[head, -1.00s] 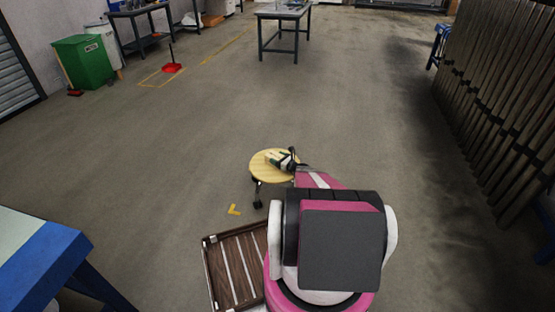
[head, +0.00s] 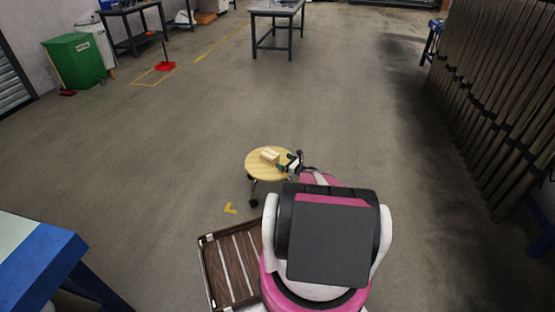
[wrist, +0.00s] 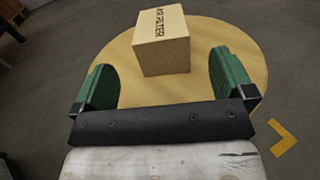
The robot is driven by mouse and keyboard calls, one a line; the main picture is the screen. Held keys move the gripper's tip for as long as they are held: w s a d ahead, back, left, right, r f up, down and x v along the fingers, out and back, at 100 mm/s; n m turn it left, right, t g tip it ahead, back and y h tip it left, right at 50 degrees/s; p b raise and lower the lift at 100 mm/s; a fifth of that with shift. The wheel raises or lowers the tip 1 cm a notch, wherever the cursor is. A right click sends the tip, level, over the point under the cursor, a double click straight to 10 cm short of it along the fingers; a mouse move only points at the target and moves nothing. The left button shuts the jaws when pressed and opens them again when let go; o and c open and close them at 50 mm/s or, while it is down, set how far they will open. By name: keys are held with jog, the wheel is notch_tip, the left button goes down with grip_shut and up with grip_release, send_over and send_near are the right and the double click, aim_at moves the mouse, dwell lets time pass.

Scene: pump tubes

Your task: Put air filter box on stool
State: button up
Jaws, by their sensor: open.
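The air filter box (head: 270,157) is a small tan carton resting on the round wooden seat of the stool (head: 256,172). In the wrist view the box (wrist: 162,44) shows dark "FILTER" lettering on its top and stands on the stool seat (wrist: 120,72). My gripper (head: 291,161) is at the right edge of the seat, beside the box. In the wrist view its green fingers (wrist: 168,85) are spread apart with nothing between them, and the box lies just beyond the fingertips.
A blue table (head: 45,262) stands at lower left. Dark upright panels (head: 500,95) line the right side. The floor beyond the stool is clear up to a grey workbench (head: 277,12).

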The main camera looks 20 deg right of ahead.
jog(key=v, duration=0.3)
jog(key=s+a+r+n+g, duration=0.3)
jog(key=a+r+n+g, duration=0.15)
jog(key=a, duration=0.35)
jog(key=s+a+r+n+g+y, duration=0.1)
jog(key=s+a+r+n+g, duration=0.25)
jog(key=a+n, duration=0.35)
jog(key=s+a+r+n+g, duration=0.25)
jog(key=a+r+n, duration=0.2)
jog(key=a, duration=0.35)
jog(key=s+a+r+n+g+h, duration=0.2)
jog(key=s+a+r+n+h, duration=0.1)
jog(key=s+r+n+h, duration=0.2)
jog(key=s+a+r+n+g+h, duration=0.3)
jog(key=s+a+r+n+h, duration=0.1)
jog(key=s+r+n, duration=0.5)
jog(key=shift+s+h, duration=0.25)
jog(key=shift+h, duration=0.25)
jog(key=shift+c, duration=0.4)
